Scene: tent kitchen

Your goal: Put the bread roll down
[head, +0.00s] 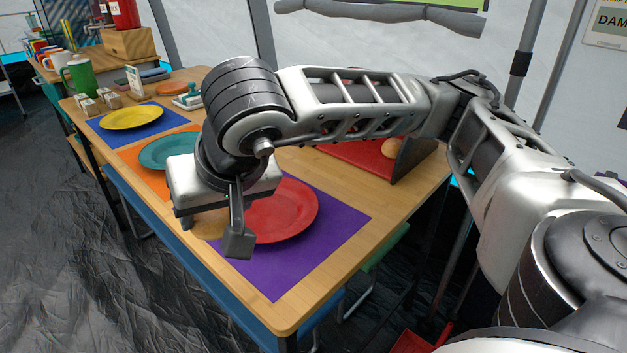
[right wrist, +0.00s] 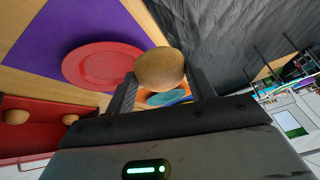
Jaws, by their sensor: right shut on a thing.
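The bread roll (right wrist: 160,68) is round and tan. In the right wrist view it sits between the two dark fingers of my right gripper (right wrist: 163,88), which is shut on it. In the head view my right gripper (head: 213,230) is over the near edge of the table, left of the red plate (head: 287,212). The roll (head: 208,223) shows only partly there, behind the fingers. The red plate lies empty on a purple placemat (head: 335,225); both also show in the right wrist view. My left gripper is not in view.
A teal plate (head: 168,151) on an orange mat and a yellow plate (head: 132,117) on a blue mat lie farther along the table. A red tray (head: 350,158) with a roll (head: 391,147) stands at the table's right side. My right arm covers part of the table.

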